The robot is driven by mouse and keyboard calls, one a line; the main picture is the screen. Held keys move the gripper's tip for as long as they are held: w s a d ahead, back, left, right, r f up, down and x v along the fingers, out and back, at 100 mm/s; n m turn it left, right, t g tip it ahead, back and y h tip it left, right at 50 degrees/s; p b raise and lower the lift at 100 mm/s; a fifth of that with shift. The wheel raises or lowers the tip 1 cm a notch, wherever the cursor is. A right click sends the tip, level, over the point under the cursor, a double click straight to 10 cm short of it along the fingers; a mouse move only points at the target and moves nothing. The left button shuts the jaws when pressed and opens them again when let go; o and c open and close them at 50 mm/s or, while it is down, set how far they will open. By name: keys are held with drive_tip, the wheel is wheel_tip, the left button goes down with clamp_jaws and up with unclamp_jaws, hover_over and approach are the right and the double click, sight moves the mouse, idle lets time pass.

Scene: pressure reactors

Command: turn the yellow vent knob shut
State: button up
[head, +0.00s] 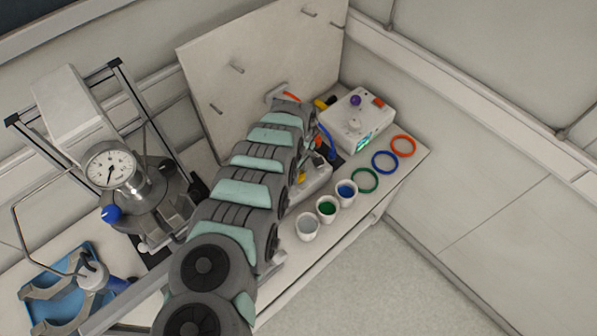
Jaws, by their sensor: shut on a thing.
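My arm runs from the bottom of the head view up to the board at the back, and my gripper is hidden behind its links. A small yellow part (302,177) shows just right of the arm, on a grey-white device (313,182) half covered by it. I cannot tell whether this part is the vent knob, how it is turned, or whether my gripper touches it. Another small yellow piece (320,104) with a black end shows near the board.
A reactor with a pressure gauge (110,165) and blue knob (111,214) stands left. A control box (355,122) with a purple knob is at the right rear. Green, blue and orange rings (403,145) and several small cups (307,226) line the bench's right side. A blue tray (60,262) lies lower left.

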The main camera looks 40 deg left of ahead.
clamp_jaws()
drive_tip(key=shift+m, duration=0.3)
drive_tip(key=m, duration=0.3)
drive_tip(key=shift+m, duration=0.3)
drive_tip(key=m, duration=0.3)
drive_tip(key=shift+m, duration=0.3)
drive_tip(key=m, duration=0.3)
drive_tip(key=shift+m, duration=2.2)
